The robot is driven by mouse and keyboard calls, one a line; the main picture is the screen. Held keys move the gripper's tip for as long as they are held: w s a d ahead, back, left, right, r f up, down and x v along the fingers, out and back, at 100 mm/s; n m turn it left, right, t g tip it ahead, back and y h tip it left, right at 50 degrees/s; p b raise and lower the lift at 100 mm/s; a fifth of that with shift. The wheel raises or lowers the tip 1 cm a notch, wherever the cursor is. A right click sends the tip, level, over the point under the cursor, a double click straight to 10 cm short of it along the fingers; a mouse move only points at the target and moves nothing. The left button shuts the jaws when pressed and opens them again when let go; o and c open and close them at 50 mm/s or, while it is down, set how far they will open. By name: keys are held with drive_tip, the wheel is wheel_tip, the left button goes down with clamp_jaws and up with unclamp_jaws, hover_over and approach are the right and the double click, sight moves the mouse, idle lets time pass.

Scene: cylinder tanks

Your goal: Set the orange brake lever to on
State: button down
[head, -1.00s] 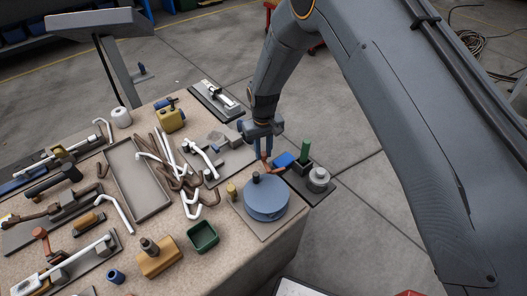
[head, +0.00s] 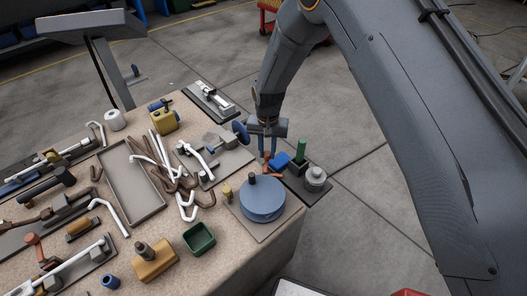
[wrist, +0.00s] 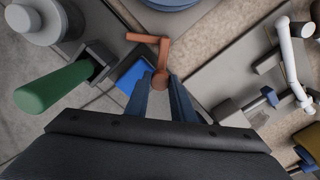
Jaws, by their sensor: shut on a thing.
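The orange lever (wrist: 163,52) has a bent upper arm and a rounded end in the wrist view. My gripper (wrist: 161,88) is shut on that rounded end, with one blue finger on each side. In the head view my gripper (head: 267,157) points down at the lever (head: 274,166), which is partly hidden by the fingers. A blue block (head: 281,159) is right beside it and also shows in the wrist view (wrist: 132,76). No on or off marking is legible.
A green handle (head: 302,149) and grey cylinder (head: 316,176) stand close on the right. A blue round tank (head: 262,205) stands just in front. The table's right edge is near.

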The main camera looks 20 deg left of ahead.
drive_tip(key=shift+s+d+m+p, duration=0.15)
drive_tip(key=shift+d+m, duration=0.45)
drive_tip(key=shift+m, duration=0.7)
drive_tip(key=shift+d+m+p, duration=0.2)
drive_tip(key=shift+d+m, duration=0.45)
drive_tip(key=shift+m, duration=0.65)
drive_tip(key=shift+s+d+m+p, duration=0.15)
drive_tip(key=shift+d+m, duration=0.45)
drive_tip(key=shift+m, duration=0.7)
drive_tip(key=c, duration=1.5)
unclamp_jaws()
drive_tip(key=shift+c, duration=0.2)
wheel_tip(320, 180, up, 8)
drive_tip(key=b, duration=0.1)
drive_tip(key=shift+f, duration=0.1)
